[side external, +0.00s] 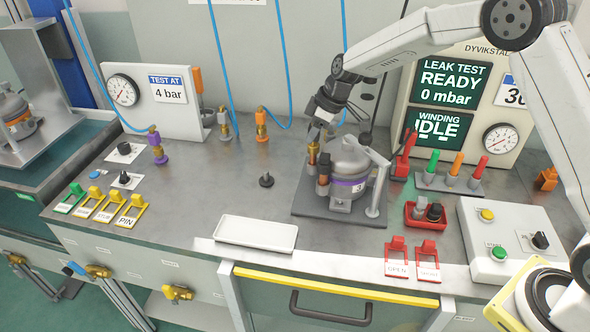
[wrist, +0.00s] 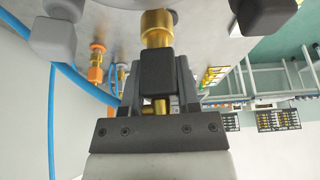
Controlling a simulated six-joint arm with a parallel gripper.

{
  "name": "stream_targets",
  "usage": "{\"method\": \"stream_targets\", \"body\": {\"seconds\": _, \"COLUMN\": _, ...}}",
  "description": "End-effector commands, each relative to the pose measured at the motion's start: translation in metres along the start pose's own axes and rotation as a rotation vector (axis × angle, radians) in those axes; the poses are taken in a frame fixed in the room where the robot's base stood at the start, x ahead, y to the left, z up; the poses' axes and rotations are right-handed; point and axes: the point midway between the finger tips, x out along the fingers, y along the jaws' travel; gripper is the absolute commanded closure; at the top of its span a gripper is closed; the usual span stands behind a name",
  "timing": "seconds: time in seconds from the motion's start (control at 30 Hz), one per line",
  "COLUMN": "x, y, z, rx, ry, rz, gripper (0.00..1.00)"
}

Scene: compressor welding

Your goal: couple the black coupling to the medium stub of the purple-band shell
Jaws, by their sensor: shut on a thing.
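The purple-band shell (side external: 348,190) stands upright on a dark grey plate, a grey dome with a purple band low on its side. My gripper (side external: 320,128) is at the shell's upper left, fingers pointing down. In the wrist view my gripper (wrist: 158,85) is shut on the black coupling (wrist: 157,72), a black block with brass ends. In the side view a brass piece (side external: 313,152) shows below my fingers; the stub is not clearly visible.
A dark upright piece with a copper end (side external: 323,182) stands close to the shell's left. A metal post (side external: 377,190) stands at its right. Purple (side external: 157,148) and orange (side external: 261,125) couplings stand left, with blue hoses behind. A white tray (side external: 256,232) lies in front.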

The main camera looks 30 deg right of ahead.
Motion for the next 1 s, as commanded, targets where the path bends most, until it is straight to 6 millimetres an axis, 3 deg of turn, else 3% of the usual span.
{"method": "stream_targets", "body": {"seconds": 0.13, "x": 0.007, "y": -0.001, "z": 0.004, "rx": 0.002, "ry": -0.006, "rz": -0.005, "gripper": 1.00}}
{"method": "stream_targets", "body": {"seconds": 0.17, "x": 0.007, "y": -0.001, "z": 0.004, "rx": 0.002, "ry": -0.007, "rz": -0.005, "gripper": 0.53}}
{"method": "stream_targets", "body": {"seconds": 0.27, "x": 0.007, "y": -0.002, "z": 0.005, "rx": 0.002, "ry": -0.007, "rz": -0.005, "gripper": 0.21}}
{"method": "stream_targets", "body": {"seconds": 0.3, "x": 0.007, "y": -0.002, "z": 0.005, "rx": 0.002, "ry": -0.008, "rz": -0.005, "gripper": 0.18}}
{"method": "stream_targets", "body": {"seconds": 0.73, "x": 0.004, "y": -0.002, "z": 0.005, "rx": 0.003, "ry": -0.008, "rz": -0.005, "gripper": 0.18}}
{"method": "stream_targets", "body": {"seconds": 1.0, "x": -0.023, "y": -0.001, "z": 0.003, "rx": 0.001, "ry": -0.003, "rz": -0.002, "gripper": 0.18}}
